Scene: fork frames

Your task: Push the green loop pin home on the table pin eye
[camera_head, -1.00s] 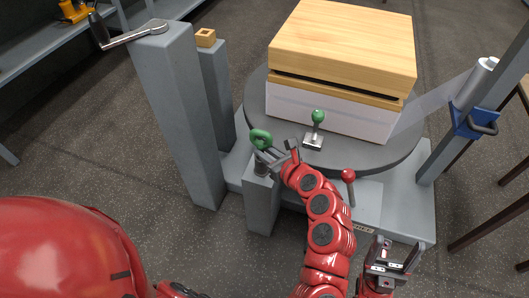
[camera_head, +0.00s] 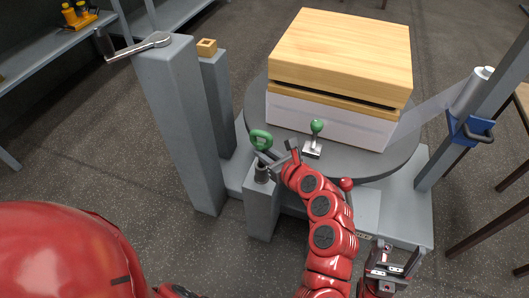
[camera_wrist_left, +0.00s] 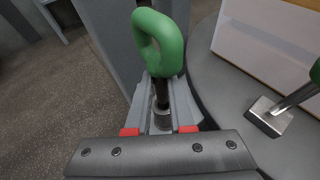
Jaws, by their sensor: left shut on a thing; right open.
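The green loop pin (camera_head: 261,140) is held upright in my left gripper (camera_head: 272,158), above the grey post. In the left wrist view the green loop (camera_wrist_left: 160,42) stands up past the fingers, and its dark shaft (camera_wrist_left: 161,92) runs down between them. The pin eye (camera_head: 262,173) is a dark round collar on top of the short grey post, just below the gripper. A grey collar (camera_wrist_left: 162,119) shows at the shaft's lower end; I cannot tell how deep the shaft sits in it. My right gripper (camera_head: 392,265) is open and empty at the lower right.
A round grey turntable (camera_head: 365,165) carries a wood-topped white box (camera_head: 340,50) and a green-knobbed lever (camera_head: 316,127). A red knob (camera_head: 346,184) is beside my left arm. A tall grey column (camera_head: 180,120) with a crank (camera_head: 140,45) stands to the left.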

